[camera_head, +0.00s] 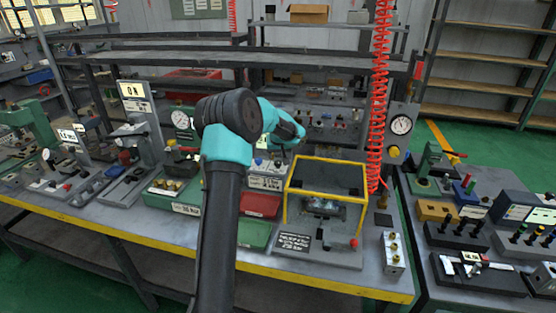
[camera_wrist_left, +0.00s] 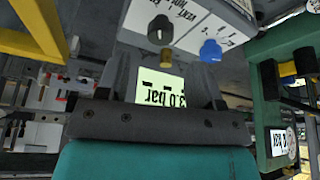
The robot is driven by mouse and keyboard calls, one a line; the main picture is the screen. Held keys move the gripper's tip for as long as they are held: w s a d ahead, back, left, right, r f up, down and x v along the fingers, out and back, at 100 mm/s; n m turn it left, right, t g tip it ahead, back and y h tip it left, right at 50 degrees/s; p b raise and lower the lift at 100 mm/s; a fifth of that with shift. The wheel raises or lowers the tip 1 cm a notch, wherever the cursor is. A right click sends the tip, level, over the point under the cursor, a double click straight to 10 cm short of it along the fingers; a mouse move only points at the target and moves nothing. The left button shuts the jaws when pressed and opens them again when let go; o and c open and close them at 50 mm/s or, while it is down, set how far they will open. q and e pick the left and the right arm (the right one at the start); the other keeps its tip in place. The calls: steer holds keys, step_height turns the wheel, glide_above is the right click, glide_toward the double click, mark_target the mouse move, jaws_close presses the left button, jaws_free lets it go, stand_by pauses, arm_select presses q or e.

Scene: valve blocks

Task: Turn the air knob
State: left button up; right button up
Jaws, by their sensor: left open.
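In the left wrist view a light grey valve block carries a black knob (camera_wrist_left: 160,29) and a blue knob (camera_wrist_left: 210,50). Between them is a white label with upside-down lettering that I cannot read fully. I cannot tell which knob is the air knob. A lit display (camera_wrist_left: 160,86) reading about 3.0 bar shows upside down between the fingers of my left gripper (camera_wrist_left: 163,68). The gripper is open and empty, apart from both knobs. In the head view my left arm reaches over the bench, with its wrist above the block (camera_head: 267,182); the fingers are unclear there. My right gripper is out of view.
A yellow-edged open box (camera_head: 328,161) stands right of the block, close to my wrist. A red coiled hose (camera_head: 379,90) hangs behind it. A gauge (camera_head: 401,125) is at the right.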

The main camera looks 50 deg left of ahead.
mark_target(278, 162)
arm_select(q)
steer(key=v, duration=1.1)
steer(key=shift+d+r, duration=0.15)
steer(key=shift+r, duration=0.2)
steer(key=shift+s, duration=0.15)
steer(key=shift+s+a+m+t+h, duration=0.25)
steer(key=shift+s+a+m, duration=0.15)
steer(key=shift+m, duration=0.45)
steer(key=shift+s+a+m+t+h, duration=0.25)
steer(key=shift+a+m, duration=0.2)
steer(key=shift+m, duration=0.35)
steer(key=shift+s+a+m+t+h, duration=0.2)
steer(key=shift+s+a+m, duration=0.2)
steer(key=shift+m, duration=0.45)
steer(key=x, duration=1.7)
steer(key=shift+f, duration=0.25)
